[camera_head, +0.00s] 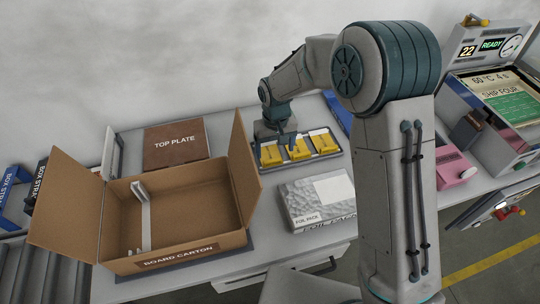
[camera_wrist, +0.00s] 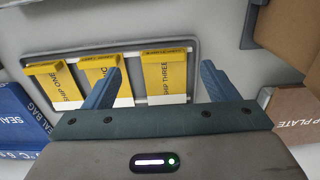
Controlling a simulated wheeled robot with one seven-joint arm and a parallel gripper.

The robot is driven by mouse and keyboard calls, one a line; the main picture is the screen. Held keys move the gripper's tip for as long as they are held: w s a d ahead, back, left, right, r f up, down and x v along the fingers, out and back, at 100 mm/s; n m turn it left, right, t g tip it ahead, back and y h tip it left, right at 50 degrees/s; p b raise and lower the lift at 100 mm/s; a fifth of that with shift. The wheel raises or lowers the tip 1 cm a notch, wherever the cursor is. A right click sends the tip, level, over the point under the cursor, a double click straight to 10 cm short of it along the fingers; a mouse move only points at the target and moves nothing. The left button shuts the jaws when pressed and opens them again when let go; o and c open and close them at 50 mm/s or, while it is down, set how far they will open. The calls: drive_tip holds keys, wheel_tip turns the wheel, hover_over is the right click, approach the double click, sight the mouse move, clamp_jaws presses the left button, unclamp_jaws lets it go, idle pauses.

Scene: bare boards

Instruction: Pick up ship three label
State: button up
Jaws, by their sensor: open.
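The ship three label (camera_wrist: 165,72) is a yellow piece marked SHIP THREE, at the right end of a row in a grey tray (camera_wrist: 193,57) in the wrist view. In the head view it is the leftmost yellow piece (camera_head: 270,156). My gripper (camera_wrist: 161,63) is open, its two blue fingers spread on either side of the ship three label in the wrist picture. In the head view, my gripper (camera_head: 275,138) is at the left end of the tray. I cannot tell how far above the label the fingertips are. The left finger partly covers the middle label.
The ship one label (camera_wrist: 55,82) and a middle label (camera_wrist: 97,68) share the tray. An open board carton (camera_head: 190,245), a brown top plate box (camera_head: 176,145) and a foil pack (camera_head: 318,203) stand nearby. A blue seal bag box (camera_wrist: 20,118) lies beside the tray.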

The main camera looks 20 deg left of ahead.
sight(273, 161)
drive_tip(key=shift+s+a+f+p, duration=0.1)
drive_tip(key=shift+f+p, duration=0.3)
drive_tip(key=shift+f, duration=1)
drive_tip(key=shift+s+a+f+p, duration=0.1)
drive_tip(key=shift+f+p, duration=0.25)
drive_tip(key=shift+f, duration=1)
drive_tip(key=c, duration=1.1)
